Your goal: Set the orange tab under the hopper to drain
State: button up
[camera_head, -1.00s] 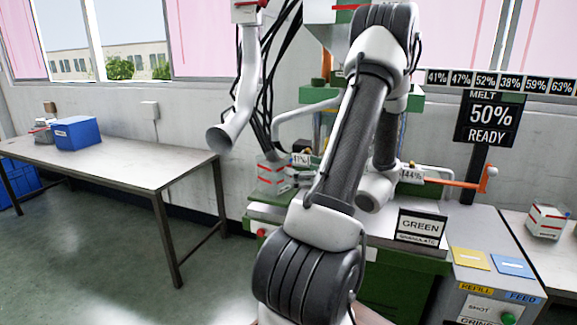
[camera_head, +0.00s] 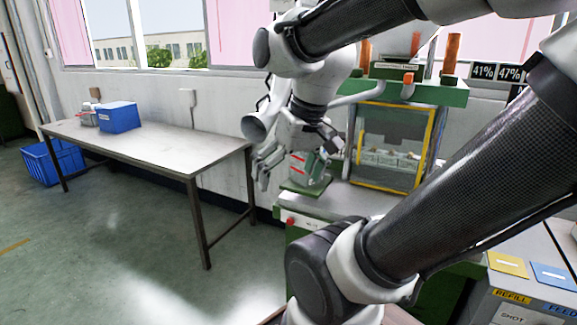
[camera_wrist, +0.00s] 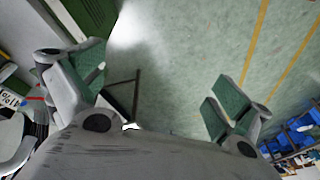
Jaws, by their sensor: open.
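A small orange tab (camera_head: 408,85) shows at the top of the green-topped machine (camera_head: 440,92), below a pale hopper-like part (camera_head: 397,42) partly hidden by my arm. Its setting cannot be read. My gripper (camera_head: 292,172) hangs left of the machine's yellow-framed window, below and left of the tab, apart from it. The tab is not seen in the wrist view.
A steel table (camera_head: 150,148) with a blue bin (camera_head: 118,116) stands at left. A blue crate (camera_head: 50,163) is on the floor. The floor in front of the table is clear.

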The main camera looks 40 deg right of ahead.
aim_at(409, 78)
jog(key=z, duration=1.7)
